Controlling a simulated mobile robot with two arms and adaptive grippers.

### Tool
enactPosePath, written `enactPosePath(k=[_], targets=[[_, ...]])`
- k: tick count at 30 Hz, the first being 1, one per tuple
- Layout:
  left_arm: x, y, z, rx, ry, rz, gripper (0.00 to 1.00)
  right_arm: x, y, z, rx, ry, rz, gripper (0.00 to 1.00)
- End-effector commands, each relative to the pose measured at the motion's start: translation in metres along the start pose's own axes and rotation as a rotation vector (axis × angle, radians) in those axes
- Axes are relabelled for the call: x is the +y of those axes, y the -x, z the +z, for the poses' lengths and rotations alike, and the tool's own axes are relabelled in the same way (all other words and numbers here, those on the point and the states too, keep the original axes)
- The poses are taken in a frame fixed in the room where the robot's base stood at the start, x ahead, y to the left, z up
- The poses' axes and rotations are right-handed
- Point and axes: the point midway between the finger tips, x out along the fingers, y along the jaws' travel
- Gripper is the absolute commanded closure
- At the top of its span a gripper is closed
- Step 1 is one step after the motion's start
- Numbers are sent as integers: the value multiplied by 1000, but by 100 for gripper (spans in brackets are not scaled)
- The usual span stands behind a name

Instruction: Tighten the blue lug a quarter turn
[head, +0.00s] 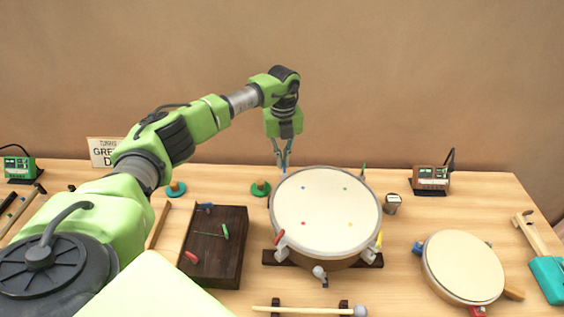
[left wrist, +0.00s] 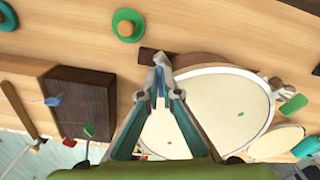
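The drum (head: 325,205) stands on the table with a pale head marked by small coloured dots; it also shows in the left wrist view (left wrist: 225,105). A red lug (head: 280,238), a yellow lug (head: 379,240) and a green lug (head: 363,171) stand around its rim. My left gripper (head: 282,166) points down at the drum's far left rim. In the left wrist view its fingertips (left wrist: 160,74) come together on the blue lug (left wrist: 159,80), which shows as a narrow blue strip between them. The fingers hide most of this lug in the head view. My right gripper is not seen.
A dark wooden box (head: 228,262) with coloured pieces on it lies left of the drum. A smaller drum (head: 463,266) is at the right. A mallet (head: 310,311) lies in front, a metal cup (head: 392,203) to the right. Green-teal knobs (head: 260,188) sit behind the box.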

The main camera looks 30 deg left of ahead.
Motion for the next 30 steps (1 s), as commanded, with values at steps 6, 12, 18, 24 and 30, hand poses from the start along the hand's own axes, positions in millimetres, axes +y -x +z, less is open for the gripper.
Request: enactPosePath(k=[6,12,18,24,30], targets=[[-2,0,0,-1,-205,-2,100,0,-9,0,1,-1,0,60],[-4,0,0,-1,-391,-2,100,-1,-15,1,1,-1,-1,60],[-5,0,-1,0,-554,-1,100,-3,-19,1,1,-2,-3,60],[-6,1,-2,-1,-677,-1,100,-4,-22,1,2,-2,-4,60],[-6,1,-2,-2,-750,-1,100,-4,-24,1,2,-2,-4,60]])
